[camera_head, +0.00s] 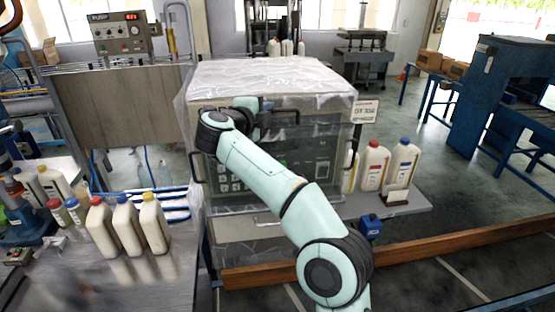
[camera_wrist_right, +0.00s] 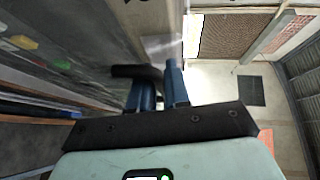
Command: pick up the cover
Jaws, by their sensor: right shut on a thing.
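My right gripper (camera_head: 263,117) is at this handle, partly hidden by my own wrist. In the right wrist view, the blue fingers (camera_wrist_right: 157,82) are closed around the dark handle (camera_wrist_right: 130,71). The cover appears to be down over the machine. My left gripper is not in view.
Several white bottles with coloured caps (camera_head: 127,222) stand on the left metal table (camera_head: 190,270). More bottles (camera_head: 374,165) stand on a shelf right of the machine. A wooden beam (camera_head: 450,240) lies in front. Blue workbenches (camera_head: 497,95) stand at the right.

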